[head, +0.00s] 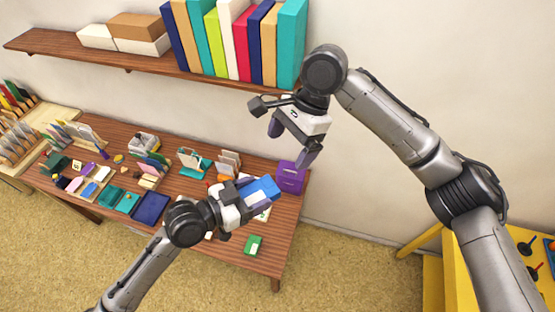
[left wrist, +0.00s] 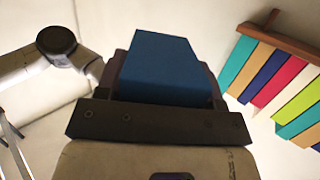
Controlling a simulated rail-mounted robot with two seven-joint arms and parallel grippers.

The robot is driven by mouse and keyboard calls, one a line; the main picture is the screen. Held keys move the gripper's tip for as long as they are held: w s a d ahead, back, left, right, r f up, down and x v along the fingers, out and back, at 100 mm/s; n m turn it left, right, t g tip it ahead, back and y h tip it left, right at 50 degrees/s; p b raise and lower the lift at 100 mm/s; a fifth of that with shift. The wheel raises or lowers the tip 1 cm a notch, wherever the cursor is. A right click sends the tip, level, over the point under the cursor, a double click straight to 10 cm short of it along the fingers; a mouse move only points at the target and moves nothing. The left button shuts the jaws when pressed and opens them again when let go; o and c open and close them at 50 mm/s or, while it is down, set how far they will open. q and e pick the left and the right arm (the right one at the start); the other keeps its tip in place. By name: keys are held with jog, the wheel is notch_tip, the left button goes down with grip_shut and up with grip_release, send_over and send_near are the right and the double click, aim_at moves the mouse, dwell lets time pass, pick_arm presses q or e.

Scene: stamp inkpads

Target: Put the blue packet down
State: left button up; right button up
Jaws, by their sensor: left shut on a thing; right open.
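The blue packet (head: 260,190) is held by my left gripper (head: 256,190), over the right part of the wooden table (head: 276,231). In the left wrist view the blue packet (left wrist: 165,68) sits between the fingers of the left gripper (left wrist: 165,85). My right gripper (head: 290,146) is higher up, near the wall above the table's right end. It is open and empty.
A purple box (head: 290,177) stands at the table's right end. A green packet (head: 253,245) lies near the front right edge. Inkpads, such as a dark blue one (head: 151,207), crowd the left and middle. A book shelf (head: 150,60) hangs above.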

pick_arm(q)
jog(key=shift+s+a+m+g+h, duration=0.15)
jog(key=shift+a+m+g+h, duration=0.15)
jog(key=shift+a+m+g, duration=0.35)
jog(key=shift+s+a+m+g+h, duration=0.15)
jog(key=shift+a+m+g+h, duration=0.2)
jog(key=shift+m+g, duration=0.6)
jog(key=shift+s+a+m+g+h, duration=0.15)
jog(key=shift+a+m+g, duration=0.15)
jog(key=shift+g, duration=0.35)
jog(key=shift+s+a+m+g+h, duration=0.1)
jog(key=shift+a+m+g, duration=0.2)
jog(key=shift+g, duration=0.35)
